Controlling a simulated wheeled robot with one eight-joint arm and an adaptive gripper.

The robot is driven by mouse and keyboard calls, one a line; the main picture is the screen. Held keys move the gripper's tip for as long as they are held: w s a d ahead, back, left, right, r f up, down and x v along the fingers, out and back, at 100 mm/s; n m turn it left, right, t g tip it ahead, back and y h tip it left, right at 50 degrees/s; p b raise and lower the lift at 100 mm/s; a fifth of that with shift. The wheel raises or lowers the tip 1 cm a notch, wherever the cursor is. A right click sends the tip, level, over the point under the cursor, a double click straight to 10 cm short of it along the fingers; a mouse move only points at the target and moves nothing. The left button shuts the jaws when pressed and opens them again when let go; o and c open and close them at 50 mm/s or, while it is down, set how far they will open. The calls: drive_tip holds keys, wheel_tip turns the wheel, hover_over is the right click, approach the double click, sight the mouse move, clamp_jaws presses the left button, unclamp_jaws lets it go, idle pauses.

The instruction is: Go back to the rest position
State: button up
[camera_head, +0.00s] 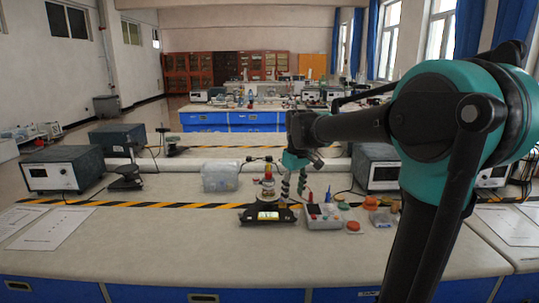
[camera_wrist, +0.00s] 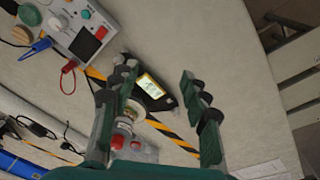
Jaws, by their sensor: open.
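My gripper (camera_head: 305,180) hangs over the lab bench (camera_head: 130,240), with its fingers pointing down, near the middle of the picture in the head view. In the wrist view my gripper (camera_wrist: 160,90) has its two green and black fingers wide apart, with nothing held between them. The same display (camera_wrist: 150,86) shows between the fingers in the wrist view, beyond the fingertips. The left finger hides part of this device.
A grey box with red and blue connectors (camera_head: 323,216) stands close to the gripper's right. Small orange and green pieces (camera_head: 382,216) lie farther right. A clear plastic bin (camera_head: 220,177) and a power supply (camera_head: 62,168) stand left. The bench front left is mostly clear, with papers.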

drive_tip(key=s+d+f+m+t, duration=0.1)
drive_tip(key=s+d+f+m, duration=0.1)
drive_tip(key=s+f, duration=0.4)
drive_tip(key=s+d+f+m+t, duration=0.1)
drive_tip(key=s+d+f+m, duration=0.2)
drive_tip(key=s+d+f, duration=0.2)
drive_tip(key=s+d+f+m, duration=0.2)
drive_tip(key=s+d+f, duration=0.2)
drive_tip(key=s+f, duration=0.4)
drive_tip(key=shift+s+f+t, duration=0.2)
drive_tip(key=shift+s, duration=0.4)
drive_tip(key=shift+s+f+t, duration=0.2)
drive_tip(key=shift+s, duration=0.35)
